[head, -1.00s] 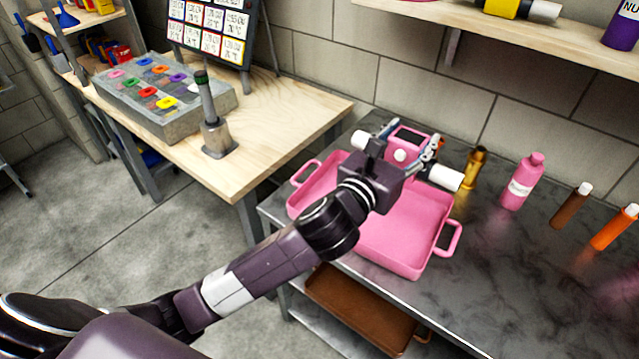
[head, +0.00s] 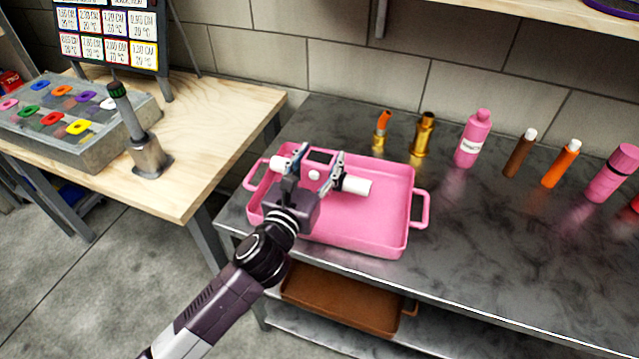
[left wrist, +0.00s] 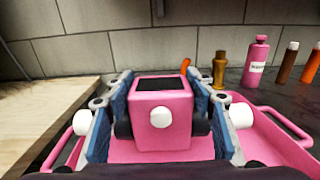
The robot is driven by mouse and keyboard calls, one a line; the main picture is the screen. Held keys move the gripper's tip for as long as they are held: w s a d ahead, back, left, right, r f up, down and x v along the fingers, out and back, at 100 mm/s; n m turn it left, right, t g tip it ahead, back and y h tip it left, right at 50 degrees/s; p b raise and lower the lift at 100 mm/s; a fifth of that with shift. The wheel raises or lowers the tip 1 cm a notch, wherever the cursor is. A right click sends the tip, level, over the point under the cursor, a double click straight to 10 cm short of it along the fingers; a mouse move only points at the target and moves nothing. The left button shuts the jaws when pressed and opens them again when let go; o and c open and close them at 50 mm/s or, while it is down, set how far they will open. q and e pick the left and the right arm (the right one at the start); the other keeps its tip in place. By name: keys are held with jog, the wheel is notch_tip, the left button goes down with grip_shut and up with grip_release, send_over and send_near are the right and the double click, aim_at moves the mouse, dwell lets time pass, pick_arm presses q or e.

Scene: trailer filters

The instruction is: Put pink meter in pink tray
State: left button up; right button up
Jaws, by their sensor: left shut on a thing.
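In the left wrist view the meter (left wrist: 162,114) sits upright between the blue finger pads (left wrist: 160,118). The pink tray (head: 360,237) lies on the dark metal table, with a handle at each end. The meter is over the left part of the tray, inside its outline. I cannot tell whether its underside touches the tray floor. My right gripper is not in view.
Brass fittings (head: 422,136), a pink bottle (head: 473,138) and brown and orange tubes (head: 561,164) stand behind and right of the tray. A wooden table (head: 210,150) is at left. A brown tray (head: 340,297) lies on the lower shelf.

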aim_at(316, 189)
pick_arm(q)
notch_tip(316, 189, down, 6)
jog(key=shift+f+b, duration=0.25)
jog(key=shift+b, duration=0.65)
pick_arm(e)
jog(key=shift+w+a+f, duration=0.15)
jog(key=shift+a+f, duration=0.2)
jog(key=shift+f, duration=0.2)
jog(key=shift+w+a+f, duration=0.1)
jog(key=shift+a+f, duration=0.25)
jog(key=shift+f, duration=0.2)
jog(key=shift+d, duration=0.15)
pick_arm(q)
jog(key=shift+f, duration=0.15)
jog(key=o, duration=1.3)
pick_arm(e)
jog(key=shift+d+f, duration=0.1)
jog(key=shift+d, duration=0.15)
